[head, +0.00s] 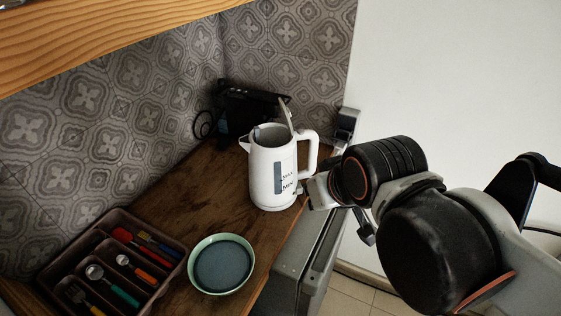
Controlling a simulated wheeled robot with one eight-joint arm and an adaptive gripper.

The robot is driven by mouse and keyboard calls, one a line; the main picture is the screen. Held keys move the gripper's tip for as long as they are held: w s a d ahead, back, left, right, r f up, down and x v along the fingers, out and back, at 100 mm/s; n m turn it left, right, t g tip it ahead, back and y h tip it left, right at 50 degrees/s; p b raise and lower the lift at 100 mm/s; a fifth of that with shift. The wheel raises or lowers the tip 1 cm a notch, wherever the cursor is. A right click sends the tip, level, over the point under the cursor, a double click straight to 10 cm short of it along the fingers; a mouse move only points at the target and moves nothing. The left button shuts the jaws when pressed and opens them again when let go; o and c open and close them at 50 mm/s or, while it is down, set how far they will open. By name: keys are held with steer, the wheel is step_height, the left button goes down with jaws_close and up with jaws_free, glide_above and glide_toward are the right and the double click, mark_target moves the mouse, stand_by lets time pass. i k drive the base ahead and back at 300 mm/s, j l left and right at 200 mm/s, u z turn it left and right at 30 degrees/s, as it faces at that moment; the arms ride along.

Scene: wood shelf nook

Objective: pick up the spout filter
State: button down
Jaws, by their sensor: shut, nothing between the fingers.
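The white kettle (271,180) stands upright on the wooden counter with its lid (287,115) tipped up. A small grey piece (256,134) shows inside the kettle's mouth on the spout side; it looks like the spout filter, but it is too small to be sure. My gripper (318,190) is at the right of the kettle, close beside its handle (310,153), shut and empty. I cannot tell whether it touches the handle. My arm comes in from the right and hides part of the gripper.
A green-rimmed bowl (248,275) sits in front of the kettle. A brown cutlery tray (171,244) with several colourful utensils lies at the left. A black object (238,108) stands behind the kettle. The tiled wall is close behind, and a wooden shelf (70,35) hangs above.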

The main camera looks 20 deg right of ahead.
mark_target(256, 129)
steer(key=l+u, duration=0.15)
steer(key=l, duration=0.3)
steer(key=k+l+u, duration=0.1)
steer(key=l, duration=0.35)
steer(key=k+l+u, duration=0.15)
steer(key=l, duration=0.25)
steer(key=k+u, duration=0.1)
steer(key=k, duration=0.15)
steer(key=i+z, duration=0.1)
steer(key=i, duration=0.2)
